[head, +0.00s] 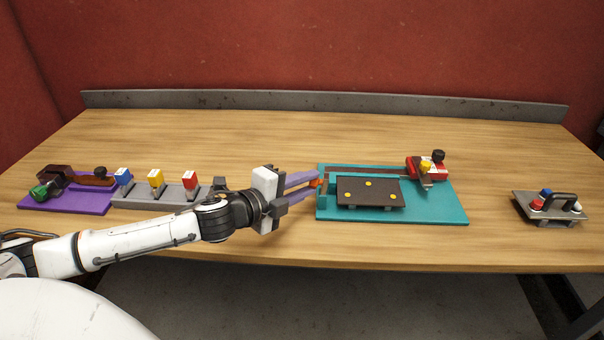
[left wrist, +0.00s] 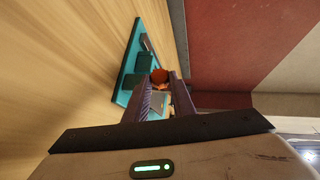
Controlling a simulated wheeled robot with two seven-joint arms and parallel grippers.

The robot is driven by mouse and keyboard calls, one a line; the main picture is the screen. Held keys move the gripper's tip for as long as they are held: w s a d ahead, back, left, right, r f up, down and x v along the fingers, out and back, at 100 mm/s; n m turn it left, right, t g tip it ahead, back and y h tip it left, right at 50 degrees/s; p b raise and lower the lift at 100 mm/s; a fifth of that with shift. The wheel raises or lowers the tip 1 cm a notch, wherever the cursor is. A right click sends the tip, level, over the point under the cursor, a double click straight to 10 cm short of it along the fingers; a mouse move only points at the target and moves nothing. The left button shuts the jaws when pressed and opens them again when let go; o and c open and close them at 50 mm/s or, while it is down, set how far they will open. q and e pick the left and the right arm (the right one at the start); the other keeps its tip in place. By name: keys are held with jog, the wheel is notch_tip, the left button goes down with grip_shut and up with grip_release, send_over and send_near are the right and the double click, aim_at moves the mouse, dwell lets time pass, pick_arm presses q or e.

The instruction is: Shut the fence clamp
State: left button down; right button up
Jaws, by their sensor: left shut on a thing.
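A teal base (head: 447,208) lies on the table right of centre; its edge also shows in the left wrist view (left wrist: 123,97). At its left end is a small orange-red part (head: 318,182), seen in the left wrist view as a rounded orange-red knob (left wrist: 159,76) between the fingers. I take it for the fence clamp's handle. My left gripper (head: 316,183) reaches in from the left, its purple fingers shut on this part. The fingers hide much of it, and I cannot tell the clamp's angle. My right gripper is not in view.
On the teal base are a dark plate (head: 369,191) with yellow dots and a red-and-white fixture (head: 413,164). A purple base (head: 75,203) and a grey block (head: 140,196) with coloured switches stand left.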

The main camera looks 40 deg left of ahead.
aim_at(327, 180)
pick_arm(q)
jog(key=d+m+g+y, duration=0.1)
jog(key=w+d+r+m+g+y, duration=0.1)
jog(key=g, duration=0.1)
jog(key=w+d+m+g+y, duration=0.1)
jog(key=m+y, duration=0.1)
jog(key=shift+w+d+r, duration=0.1)
jog(key=shift+d+r, duration=0.2)
jog(key=shift+d, duration=0.05)
jog(key=shift+w+d+f+m+g+y, duration=0.1)
jog(key=shift+w+d+m+g+y, duration=0.25)
jog(key=shift+d+m+g+y, duration=0.35)
jog(key=shift+w+d+f+m+g+y, duration=0.25)
jog(key=shift+m+g+y, duration=0.15)
jog(key=shift+y, duration=0.15)
jog(key=shift+w+d+f+m+g+y, duration=0.1)
jog(key=shift+d+m+g+y, duration=0.1)
jog(key=shift+m+g+y, duration=0.25)
jog(key=shift+w+d+f+m+g+y, duration=0.25)
jog(key=shift+d+f+m+y, duration=0.1)
jog(key=shift+y, duration=0.45)
jog(key=c, duration=1.5)
grip_release()
jog(key=shift+f, duration=0.1)
jog(key=shift+s, duration=0.1)
